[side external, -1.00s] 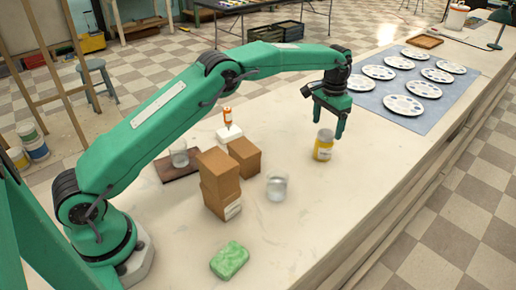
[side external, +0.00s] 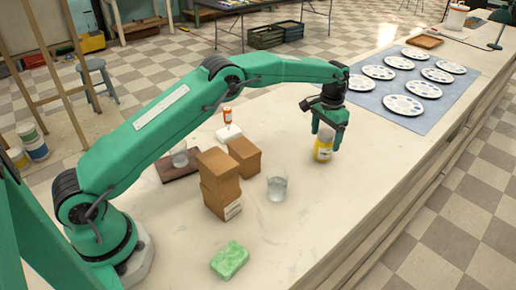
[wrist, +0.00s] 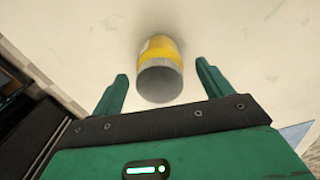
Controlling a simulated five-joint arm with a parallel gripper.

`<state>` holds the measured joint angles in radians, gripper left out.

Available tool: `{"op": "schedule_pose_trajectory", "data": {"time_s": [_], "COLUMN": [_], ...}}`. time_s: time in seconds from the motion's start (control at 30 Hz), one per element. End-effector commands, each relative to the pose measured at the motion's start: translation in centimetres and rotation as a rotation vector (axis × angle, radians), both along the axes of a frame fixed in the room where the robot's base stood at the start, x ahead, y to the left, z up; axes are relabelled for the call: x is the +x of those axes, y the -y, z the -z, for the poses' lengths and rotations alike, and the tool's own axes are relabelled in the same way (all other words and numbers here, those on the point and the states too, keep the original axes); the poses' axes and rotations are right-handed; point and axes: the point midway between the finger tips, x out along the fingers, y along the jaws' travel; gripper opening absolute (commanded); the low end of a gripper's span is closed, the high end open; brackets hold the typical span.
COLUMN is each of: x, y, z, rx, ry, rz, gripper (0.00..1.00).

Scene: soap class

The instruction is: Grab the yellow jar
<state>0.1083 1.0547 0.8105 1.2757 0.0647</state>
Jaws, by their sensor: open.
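The yellow jar (side external: 323,150) stands upright on the pale counter, with a grey lid and a light label. My gripper (side external: 329,137) is open, pointing down, just above and around the jar's upper part in the side view. In the wrist view, the jar (wrist: 160,66) shows ahead of and between the two green fingers of my gripper (wrist: 162,80), with a gap on each side. I cannot tell whether the fingertips reach level with the lid. Nothing is held.
A clear glass (side external: 277,184) stands left of the jar. A blue mat (side external: 385,104) with white palettes is behind right. The counter right of the jar is clear.

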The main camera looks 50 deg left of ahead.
Motion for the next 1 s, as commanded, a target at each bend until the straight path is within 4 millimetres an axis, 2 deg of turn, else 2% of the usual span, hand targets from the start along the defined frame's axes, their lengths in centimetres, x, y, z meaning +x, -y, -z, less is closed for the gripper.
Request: {"op": "schedule_pose_trajectory", "data": {"time_s": [0.1,0.3,0.87,1.0], "x": [-0.1,-0.1,0.0,0.0], "y": [0.1,0.1,0.1,0.1], "z": [1.6,3.4,3.7,3.6], "rx": [0.001,0.000,0.000,0.000], "ry": [-0.003,-0.002,0.000,0.000], "rz": [0.000,0.000,0.000,0.000], "gripper": [0.79,0.79,0.79,0.53]}}
